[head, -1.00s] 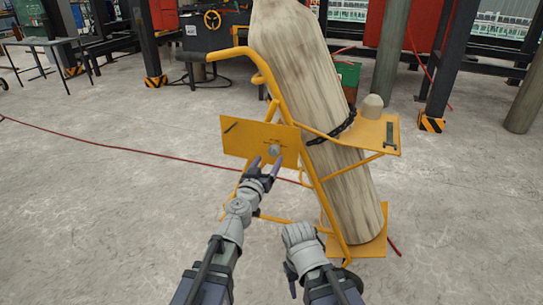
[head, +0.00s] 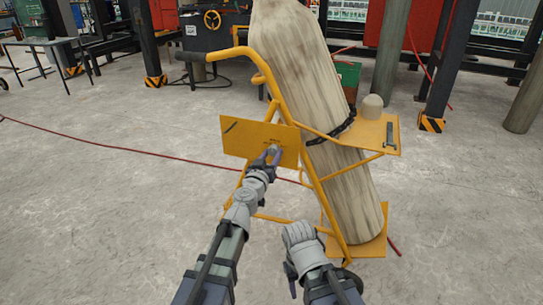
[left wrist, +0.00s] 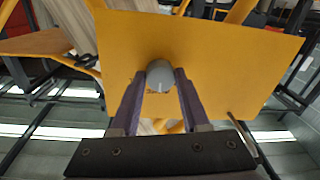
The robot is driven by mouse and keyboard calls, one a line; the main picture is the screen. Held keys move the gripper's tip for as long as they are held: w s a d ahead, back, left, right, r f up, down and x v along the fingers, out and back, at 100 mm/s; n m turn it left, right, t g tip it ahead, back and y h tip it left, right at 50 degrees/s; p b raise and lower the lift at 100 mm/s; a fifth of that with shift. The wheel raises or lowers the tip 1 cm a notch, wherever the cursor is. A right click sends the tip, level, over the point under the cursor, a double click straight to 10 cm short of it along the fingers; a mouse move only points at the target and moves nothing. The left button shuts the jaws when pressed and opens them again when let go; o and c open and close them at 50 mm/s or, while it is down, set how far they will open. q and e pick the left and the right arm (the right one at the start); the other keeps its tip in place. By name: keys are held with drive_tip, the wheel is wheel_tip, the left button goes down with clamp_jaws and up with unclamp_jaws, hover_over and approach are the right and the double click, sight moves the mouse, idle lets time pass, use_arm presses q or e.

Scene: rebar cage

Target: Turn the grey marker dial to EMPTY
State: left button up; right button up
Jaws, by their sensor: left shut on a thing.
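The grey marker dial (left wrist: 160,75) sits on a yellow plate (head: 234,138) fixed to a yellow cylinder cart. In the left wrist view a small pale mark shows on the dial's edge nearest the gripper. My left gripper (head: 272,154) is shut on the dial, one purple finger on each side, as the left wrist view (left wrist: 160,92) shows. Dark lettering (head: 275,140) stands above the dial, too small to read. In the head view the gripper partly covers the dial. My right gripper (head: 291,284) hangs low in front of the cart, away from the plate; its jaws are unclear.
A tall worn pale cylinder (head: 300,75) leans in the cart, held by a dark chain (head: 345,125). A red hose (head: 110,149) crosses the floor.

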use_arm(q)
clamp_jaws()
drive_tip(key=n, duration=0.5)
drive_tip(key=shift+r+n+p, duration=0.1)
drive_tip(key=shift+n+p, duration=0.2)
drive_tip(key=shift+p, duration=0.1)
drive_tip(key=n, duration=0.5)
drive_tip(key=shift+n+g, duration=0.3)
drive_tip(key=shift+n+p, duration=0.3)
drive_tip(key=o, duration=0.8)
unclamp_jaws()
drive_tip(key=shift+o, duration=0.2)
drive_tip(key=shift+s, duration=0.1)
